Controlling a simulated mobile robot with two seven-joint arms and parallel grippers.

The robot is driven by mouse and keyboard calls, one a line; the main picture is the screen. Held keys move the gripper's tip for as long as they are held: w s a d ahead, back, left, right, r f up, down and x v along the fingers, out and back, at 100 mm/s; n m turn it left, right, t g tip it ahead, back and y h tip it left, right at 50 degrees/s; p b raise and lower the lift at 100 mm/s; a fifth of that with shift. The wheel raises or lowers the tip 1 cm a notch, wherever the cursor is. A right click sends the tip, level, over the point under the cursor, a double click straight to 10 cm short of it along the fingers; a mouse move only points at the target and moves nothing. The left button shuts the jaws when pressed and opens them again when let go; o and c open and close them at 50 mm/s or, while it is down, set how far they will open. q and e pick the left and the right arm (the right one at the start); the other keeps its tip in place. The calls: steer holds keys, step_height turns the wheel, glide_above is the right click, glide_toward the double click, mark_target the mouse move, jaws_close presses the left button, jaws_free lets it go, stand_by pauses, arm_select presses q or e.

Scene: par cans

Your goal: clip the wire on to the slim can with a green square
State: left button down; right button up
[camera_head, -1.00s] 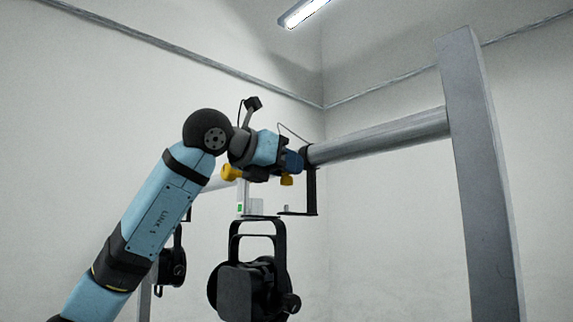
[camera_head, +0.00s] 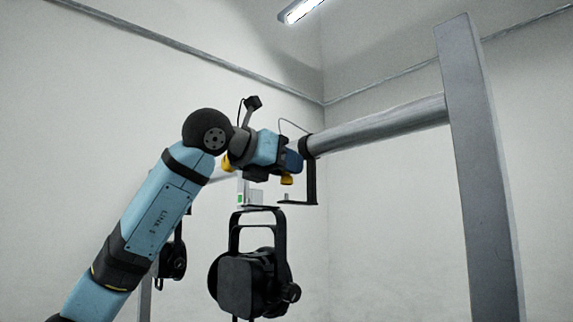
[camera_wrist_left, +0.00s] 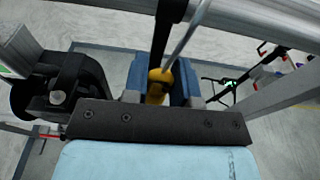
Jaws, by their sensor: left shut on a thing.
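My left gripper (camera_head: 290,161) is up at the black hook clamp (camera_head: 309,172) by the grey pipe. In the left wrist view its blue fingers (camera_wrist_left: 158,88) are shut on a yellow piece (camera_wrist_left: 155,75), which I take for the wire's clip. A thin grey wire (camera_wrist_left: 183,38) rises from there; it also arcs above the gripper in the head view (camera_head: 292,121). The green mark also shows in the left wrist view (camera_wrist_left: 8,73). My right gripper is out of view.
The grey pipe (camera_head: 385,128) runs right to a thick upright post (camera_head: 475,180). Another black can (camera_head: 173,262) hangs partly behind my left arm. A black can body (camera_wrist_left: 75,85) fills the left of the wrist view, close beside the gripper. Bare wall lies behind.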

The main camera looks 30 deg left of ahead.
arm_select(q)
steer(key=shift+a, duration=0.15)
steer(key=shift+w+a+f+p, duration=0.2)
steer(key=shift+w+a, duration=0.45)
steer(key=shift+a, duration=1.2)
steer(key=shift+w+a+r+p, duration=0.1)
steer(key=shift+w+a+p, duration=0.4)
steer(key=shift+a, duration=1.4)
steer(key=shift+w+a+f+p, duration=0.15)
steer(key=shift+w+a, duration=0.65)
steer(key=shift+a, duration=1.05)
steer(key=shift+f, duration=0.2)
steer(key=shift+f, duration=0.1)
steer(key=shift+f, duration=0.15)
steer(key=shift+f+b, duration=0.25)
steer(key=shift+b, duration=0.05)
steer(key=shift+f, duration=0.15)
